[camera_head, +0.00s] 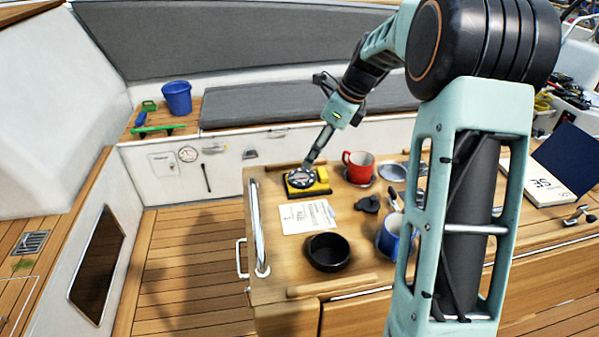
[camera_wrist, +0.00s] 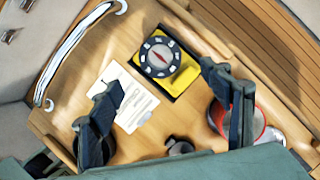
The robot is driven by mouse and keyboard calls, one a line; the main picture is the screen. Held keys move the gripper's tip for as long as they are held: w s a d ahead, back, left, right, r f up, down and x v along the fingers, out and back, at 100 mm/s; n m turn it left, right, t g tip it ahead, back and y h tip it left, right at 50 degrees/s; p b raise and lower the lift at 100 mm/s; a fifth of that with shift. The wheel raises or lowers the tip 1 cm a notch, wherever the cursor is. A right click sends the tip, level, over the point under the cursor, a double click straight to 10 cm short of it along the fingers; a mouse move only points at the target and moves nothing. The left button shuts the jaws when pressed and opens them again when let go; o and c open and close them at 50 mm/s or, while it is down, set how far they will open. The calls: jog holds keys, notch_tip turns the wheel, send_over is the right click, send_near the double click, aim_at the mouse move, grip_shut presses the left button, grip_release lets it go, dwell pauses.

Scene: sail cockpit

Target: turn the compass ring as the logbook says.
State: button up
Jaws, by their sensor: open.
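The compass (camera_head: 300,178) has a round dark ring on a yellow and black base and lies flat on the wooden table. In the wrist view the compass ring (camera_wrist: 160,57) shows pale marks and a red needle; its letters are too small to read surely. My gripper (camera_head: 309,163) is over the compass in the head view. In the wrist view my gripper (camera_wrist: 160,84) has its fingers spread with nothing between them. An open book (camera_head: 552,188), apparently the logbook, lies at the right with a dark blue cover and large letters "SE" on its white page.
A printed paper (camera_head: 308,216) lies beside the compass. A red mug (camera_head: 357,165) stands to its right. A black bowl (camera_head: 328,252), a small black object (camera_head: 368,204) and a blue mug (camera_head: 390,238) are nearer. A metal rail (camera_head: 257,228) borders the table's left end.

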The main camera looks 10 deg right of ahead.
aim_at(302, 177)
jog(key=x, duration=0.9)
jog(key=shift+c, duration=0.6)
jog(key=c, duration=1)
